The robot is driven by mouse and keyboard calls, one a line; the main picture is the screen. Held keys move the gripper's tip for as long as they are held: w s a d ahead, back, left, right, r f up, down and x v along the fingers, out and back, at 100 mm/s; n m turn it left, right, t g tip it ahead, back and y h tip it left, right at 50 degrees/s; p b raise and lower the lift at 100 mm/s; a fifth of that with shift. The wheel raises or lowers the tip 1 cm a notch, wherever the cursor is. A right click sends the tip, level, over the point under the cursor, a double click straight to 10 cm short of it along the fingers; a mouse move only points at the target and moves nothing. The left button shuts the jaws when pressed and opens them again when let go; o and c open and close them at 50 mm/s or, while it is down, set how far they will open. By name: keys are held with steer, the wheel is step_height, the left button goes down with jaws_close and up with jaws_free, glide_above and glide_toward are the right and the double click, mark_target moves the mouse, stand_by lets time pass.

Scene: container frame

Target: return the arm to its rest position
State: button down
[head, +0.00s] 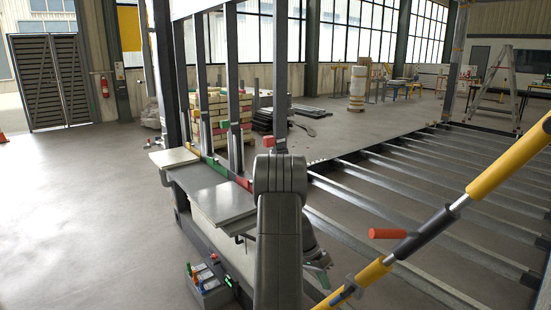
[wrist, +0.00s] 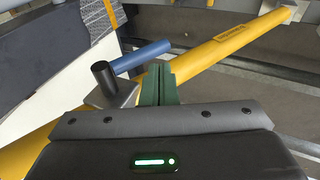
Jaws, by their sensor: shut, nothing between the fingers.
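My arm rises in the middle of the head view and bends down on its far side. My gripper (wrist: 158,84) shows in the wrist view with its two green fingers together and nothing between them. Its green tips also show low in the head view, just left of the yellow bar. In the wrist view a blue handle (wrist: 143,57) with a black end (wrist: 105,76) lies just beyond the fingers. The yellow bar (wrist: 225,50) runs diagonally behind them. I cannot tell whether the fingers touch either one.
A grey bench plate (head: 222,204) and uprights stand left of my arm. A tool box (head: 208,287) sits lower left; the left floor is clear.

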step_height(320, 180, up, 3)
steer(key=shift+s+d+f+t+y+p, duration=0.1)
steer(key=shift+t+y+p, duration=0.25)
steer(key=shift+t+p, duration=0.25)
steer(key=shift+s+d+f+t+y+p, duration=0.1)
steer(key=shift+t+y+p, duration=0.25)
steer(key=shift+t+p, duration=0.2)
steer(key=shift+w+f, duration=0.1)
steer(key=shift+f, duration=0.05)
